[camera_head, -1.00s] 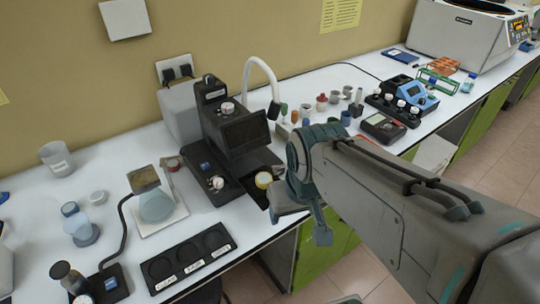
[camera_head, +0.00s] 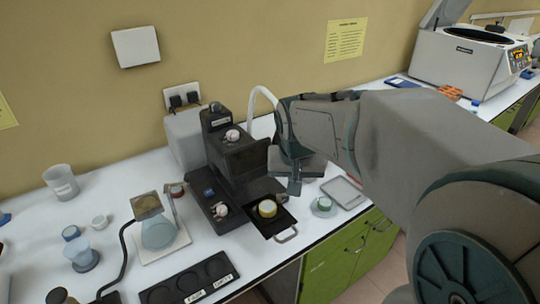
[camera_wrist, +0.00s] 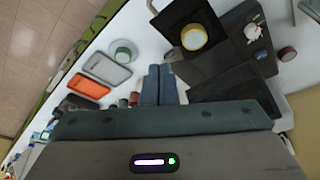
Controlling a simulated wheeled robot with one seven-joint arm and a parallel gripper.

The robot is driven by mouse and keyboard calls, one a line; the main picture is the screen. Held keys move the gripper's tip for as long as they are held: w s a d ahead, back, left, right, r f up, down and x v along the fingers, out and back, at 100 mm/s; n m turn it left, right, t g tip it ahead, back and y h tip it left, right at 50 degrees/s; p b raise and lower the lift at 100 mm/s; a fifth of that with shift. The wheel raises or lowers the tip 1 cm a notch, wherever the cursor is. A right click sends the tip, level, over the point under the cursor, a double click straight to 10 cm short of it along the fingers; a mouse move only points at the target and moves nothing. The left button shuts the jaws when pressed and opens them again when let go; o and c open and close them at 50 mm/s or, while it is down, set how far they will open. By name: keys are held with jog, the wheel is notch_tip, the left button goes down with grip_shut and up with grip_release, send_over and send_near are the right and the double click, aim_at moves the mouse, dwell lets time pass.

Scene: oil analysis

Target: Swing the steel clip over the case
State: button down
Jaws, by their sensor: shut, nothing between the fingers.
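A thin steel loop (camera_head: 287,235), which looks like the clip, sits at the front edge of a black tray (camera_head: 275,227) that sticks out of the black instrument (camera_head: 228,155). The loop shows partly at the top edge of the wrist view (camera_wrist: 153,6). A round cup with a yellow rim (camera_head: 267,208) stands on the tray, also in the wrist view (camera_wrist: 194,37). I cannot tell for certain which part is the case. My gripper (camera_head: 294,188) is shut and empty, above the bench right of the tray. Its fingers show together in the wrist view (camera_wrist: 160,83).
A dish with a green ring (camera_head: 323,204) and a grey shallow tray (camera_head: 345,192) lie right of the black tray. An orange tray (camera_wrist: 87,86) lies beyond. A glass flask (camera_head: 158,230) stands left of the instrument. My arm hides much of the right bench.

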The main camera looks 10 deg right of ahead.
jog(key=w+d+m, duration=0.2)
jog(key=w, duration=0.6)
jog(key=shift+w+f+h, duration=0.3)
jog(key=shift+f, duration=0.05)
jog(key=shift+d, duration=0.1)
jog(key=x, duration=1)
jog(key=shift+p, duration=0.45)
